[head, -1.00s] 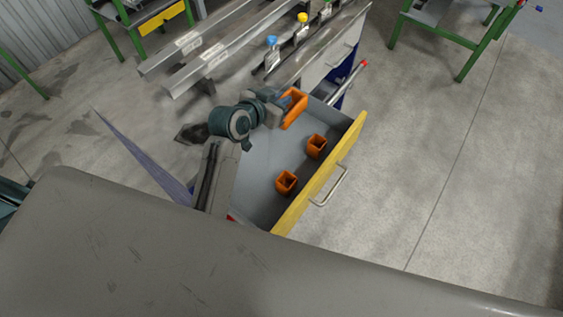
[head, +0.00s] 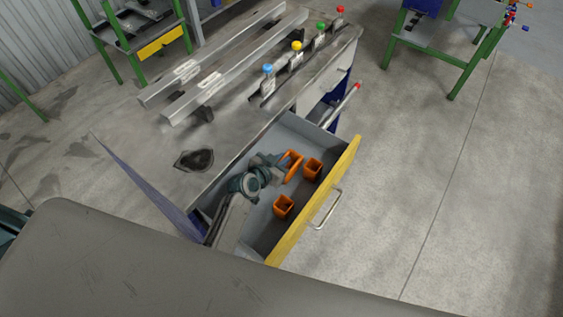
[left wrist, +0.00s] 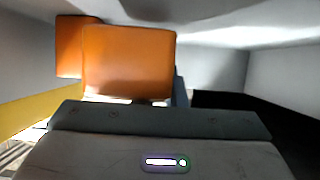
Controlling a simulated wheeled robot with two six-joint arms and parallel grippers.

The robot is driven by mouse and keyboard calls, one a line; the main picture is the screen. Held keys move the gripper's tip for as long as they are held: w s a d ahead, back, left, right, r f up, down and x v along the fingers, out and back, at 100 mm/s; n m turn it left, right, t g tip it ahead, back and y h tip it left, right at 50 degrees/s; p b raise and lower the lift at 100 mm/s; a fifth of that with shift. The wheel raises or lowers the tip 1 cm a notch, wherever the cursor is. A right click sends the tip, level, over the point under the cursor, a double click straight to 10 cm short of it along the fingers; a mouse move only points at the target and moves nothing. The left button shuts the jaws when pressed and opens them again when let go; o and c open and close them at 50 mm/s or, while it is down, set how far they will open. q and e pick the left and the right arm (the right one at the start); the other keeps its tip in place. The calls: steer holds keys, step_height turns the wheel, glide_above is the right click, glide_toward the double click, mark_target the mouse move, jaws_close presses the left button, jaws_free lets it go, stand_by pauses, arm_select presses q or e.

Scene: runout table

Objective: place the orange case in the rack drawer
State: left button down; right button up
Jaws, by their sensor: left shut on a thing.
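The rack drawer (head: 257,226) is pulled open, with a grey inside and a yellow front (head: 325,190). My left gripper (head: 279,167) is down inside the drawer, shut on the orange case (head: 297,161). The case is tilted in the head view, close to the far orange box. I cannot tell whether it touches the drawer floor. In the left wrist view the orange case (left wrist: 130,60) stands just ahead of the gripper, which hides its lower edge. My right gripper is not in view.
Two open orange boxes stand in the drawer, one far (head: 313,169) and one near (head: 283,206). The worktop (head: 225,135) above carries metal rails (head: 235,65) and several coloured knobs. The drawer's handle (head: 328,209) sticks out over clear floor.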

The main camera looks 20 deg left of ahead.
arm_select(q)
step_height(320, 180, down, 2)
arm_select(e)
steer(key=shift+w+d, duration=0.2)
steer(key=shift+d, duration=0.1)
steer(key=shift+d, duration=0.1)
arm_select(q)
steer(key=shift+f, duration=0.15)
steer(key=c, duration=1.9)
jaws_free()
steer(key=o, duration=0.4)
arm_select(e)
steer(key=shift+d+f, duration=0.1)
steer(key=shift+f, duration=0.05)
